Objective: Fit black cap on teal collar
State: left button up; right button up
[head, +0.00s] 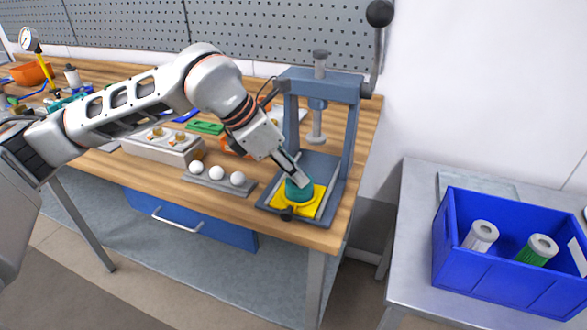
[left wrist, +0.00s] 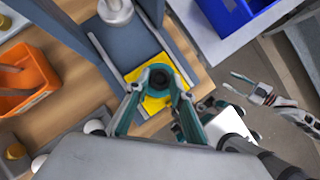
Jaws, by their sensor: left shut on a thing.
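The teal collar (head: 297,194) sits in the yellow holder (head: 313,207) on the base of the blue-grey press. My left gripper (head: 303,183) reaches down from the upper left and is right over the collar. The cap is hard to make out in the head view. I cannot tell whether it is fully seated on the collar. My right gripper (left wrist: 238,86) shows at the right of the left wrist view, open and empty.
The press frame (head: 353,135) and its raised ram (head: 317,125) stand close behind my left gripper. A grey rack (head: 215,183) of white balls is to the left. A blue crate (head: 505,280) with two cylinders stands on the side table at right.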

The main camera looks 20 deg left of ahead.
pick_arm(q)
jog(key=shift+f, duration=0.1)
pick_arm(e)
jog(key=shift+w+r, duration=0.25)
jog(key=shift+w, duration=0.15)
pick_arm(q)
jog(key=o, duration=0.8)
pick_arm(e)
jog(key=shift+s+f, duration=0.1)
jog(key=shift+s, duration=0.05)
jog(key=shift+s+f, duration=0.1)
jog(key=shift+s, duration=0.15)
pick_arm(q)
jog(key=v, duration=1.2)
jog(key=shift+w, duration=0.1)
pick_arm(e)
jog(key=shift+w, duration=0.15)
